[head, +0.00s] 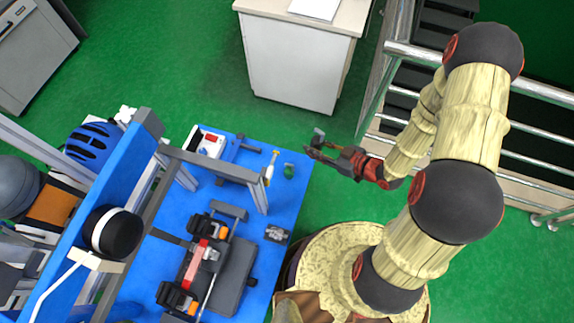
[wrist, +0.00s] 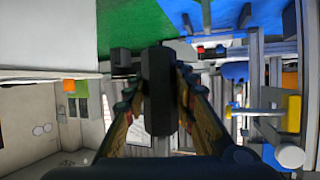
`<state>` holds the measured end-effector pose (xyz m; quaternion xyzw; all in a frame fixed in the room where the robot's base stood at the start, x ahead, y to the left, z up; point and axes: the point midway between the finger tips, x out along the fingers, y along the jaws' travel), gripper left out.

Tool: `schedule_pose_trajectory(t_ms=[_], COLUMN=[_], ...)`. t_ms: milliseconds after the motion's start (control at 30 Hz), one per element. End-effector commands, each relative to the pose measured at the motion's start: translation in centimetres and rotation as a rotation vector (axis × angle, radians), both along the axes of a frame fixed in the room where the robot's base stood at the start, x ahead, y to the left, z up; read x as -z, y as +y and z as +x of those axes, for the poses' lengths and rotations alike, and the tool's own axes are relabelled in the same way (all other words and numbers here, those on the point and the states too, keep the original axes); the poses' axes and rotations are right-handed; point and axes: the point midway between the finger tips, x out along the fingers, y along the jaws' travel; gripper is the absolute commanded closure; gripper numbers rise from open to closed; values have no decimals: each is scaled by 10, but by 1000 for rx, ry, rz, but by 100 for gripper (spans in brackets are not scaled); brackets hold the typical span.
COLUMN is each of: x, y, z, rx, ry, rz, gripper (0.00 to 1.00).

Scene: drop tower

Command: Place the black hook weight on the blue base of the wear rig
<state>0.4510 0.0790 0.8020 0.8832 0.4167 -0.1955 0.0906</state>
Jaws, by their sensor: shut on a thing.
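The black hook weight (head: 318,135) is a small dark piece at the tips of my gripper (head: 313,148) in the head view. In the wrist view it is a dark upright block (wrist: 157,92) between the two fingers of my gripper (wrist: 158,100), which are shut on it. The blue base (head: 292,190) of the wear rig is a broad blue surface left of my gripper. In the head view my gripper and the weight appear just off its upper right corner. The height of the weight over the base cannot be told.
Along the base's right side lie a green object (head: 289,171), a yellow-and-white tool (head: 270,168) and a small black box (head: 276,234). A grey frame (head: 208,163) and a black-and-red device (head: 205,255) stand on it. A white cabinet (head: 293,65) stands behind; metal railings (head: 450,65) are at right.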

Motion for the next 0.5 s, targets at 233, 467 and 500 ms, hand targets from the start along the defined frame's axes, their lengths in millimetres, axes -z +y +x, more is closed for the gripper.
schedule_pose_trajectory(t_ms=[233,467,500], x=[5,6,7], y=[1,0,1], z=[-47,-73,-75], rx=[-217,-325,-334], ry=[3,6,6], rz=[-7,-12,-12], gripper=[100,100,100])
